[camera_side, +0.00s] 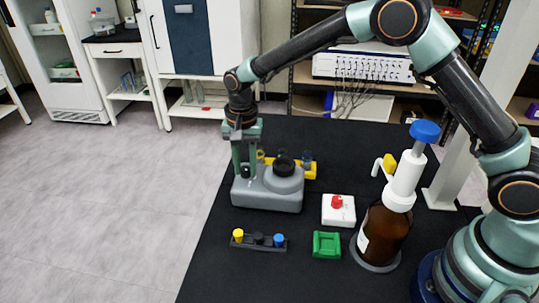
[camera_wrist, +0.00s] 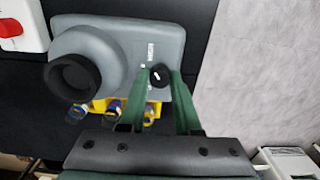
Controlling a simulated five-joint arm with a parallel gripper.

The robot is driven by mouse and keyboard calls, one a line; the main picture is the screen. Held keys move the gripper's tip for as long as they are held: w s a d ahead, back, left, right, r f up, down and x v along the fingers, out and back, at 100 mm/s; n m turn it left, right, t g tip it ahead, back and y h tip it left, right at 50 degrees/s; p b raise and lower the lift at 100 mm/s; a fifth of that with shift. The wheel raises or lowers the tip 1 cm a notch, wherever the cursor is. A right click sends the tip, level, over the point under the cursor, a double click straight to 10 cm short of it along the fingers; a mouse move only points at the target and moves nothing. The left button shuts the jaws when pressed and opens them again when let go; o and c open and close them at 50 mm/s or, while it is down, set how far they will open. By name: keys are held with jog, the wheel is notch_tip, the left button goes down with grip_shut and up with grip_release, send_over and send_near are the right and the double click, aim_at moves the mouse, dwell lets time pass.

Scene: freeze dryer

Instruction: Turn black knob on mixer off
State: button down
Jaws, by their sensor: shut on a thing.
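The grey mixer (camera_side: 270,197) stands on the black table, with a round black cup on its top. Its body (camera_wrist: 130,40) also fills the upper middle of the wrist view. The black knob (camera_wrist: 160,75) with a white mark is on the mixer's top, at the end away from the cup. My gripper (camera_side: 245,172) points down over the left end of the mixer. In the wrist view its green fingers (camera_wrist: 161,76) are at either side of the knob and shut on it. In the side view the fingers partly hide the knob.
A yellow rack (camera_side: 310,168) with tubes is behind the mixer. In front are a small dark rack (camera_side: 258,241) with coloured caps, a green holder (camera_side: 326,245), and a white box with a red knob (camera_side: 338,210). A brown pump bottle (camera_side: 384,232) stands at right.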

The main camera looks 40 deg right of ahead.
jog(key=n, duration=0.5)
jog(key=shift+n, duration=0.4)
jog(key=n, duration=0.5)
jog(key=shift+n, duration=0.3)
jog(key=n, duration=0.6)
jog(key=shift+r, duration=0.1)
jog(key=n, duration=0.5)
jog(key=shift+n, duration=0.3)
jog(key=c, duration=0.6)
grip_release()
